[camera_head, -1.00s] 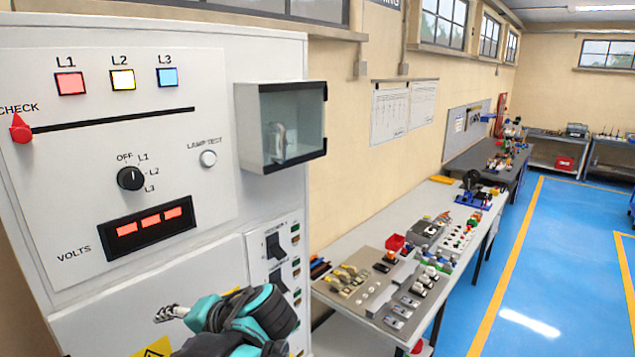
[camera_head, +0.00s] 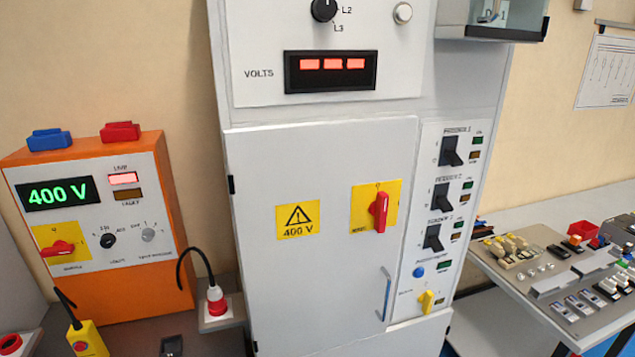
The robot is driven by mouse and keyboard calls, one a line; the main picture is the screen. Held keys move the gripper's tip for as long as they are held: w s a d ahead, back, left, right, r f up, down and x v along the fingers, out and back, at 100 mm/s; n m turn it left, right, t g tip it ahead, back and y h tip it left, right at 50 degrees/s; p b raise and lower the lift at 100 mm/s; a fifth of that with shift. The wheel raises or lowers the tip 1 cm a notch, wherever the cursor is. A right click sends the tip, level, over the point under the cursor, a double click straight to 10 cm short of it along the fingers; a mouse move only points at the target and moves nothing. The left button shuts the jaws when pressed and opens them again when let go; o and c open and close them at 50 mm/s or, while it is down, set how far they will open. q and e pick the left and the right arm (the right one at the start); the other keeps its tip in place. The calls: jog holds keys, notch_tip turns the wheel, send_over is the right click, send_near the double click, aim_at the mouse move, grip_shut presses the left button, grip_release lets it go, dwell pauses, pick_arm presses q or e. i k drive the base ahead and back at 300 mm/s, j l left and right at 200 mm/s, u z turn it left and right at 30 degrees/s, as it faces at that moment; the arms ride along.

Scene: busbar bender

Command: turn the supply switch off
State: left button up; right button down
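A red rotary handle on a yellow plate (camera_head: 379,211) is on the door of the grey cabinet (camera_head: 330,150); its handle stands roughly upright. A second red rotary handle on a yellow plate (camera_head: 57,247) is on the orange box (camera_head: 150,290) at the left; its handle lies roughly sideways. The small labels under both are too blurred to tell which is the supply switch. The orange box's green display (camera_head: 55,193) reads 400 V. The cabinet's VOLTS panel (camera_head: 331,71) shows three lit red segments. Neither of my grippers is in view.
The cabinet door has a blue handle (camera_head: 386,294). Several black feeder switches (camera_head: 452,151) line the strip at its right. A red plug with a black cable (camera_head: 216,298) and a yellow pendant (camera_head: 86,338) stand at lower left. A bench (camera_head: 520,215) with parts stands right.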

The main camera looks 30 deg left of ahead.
aim_at(60, 247)
jog(key=j+u, duration=0.1)
jog(key=u, duration=2.55)
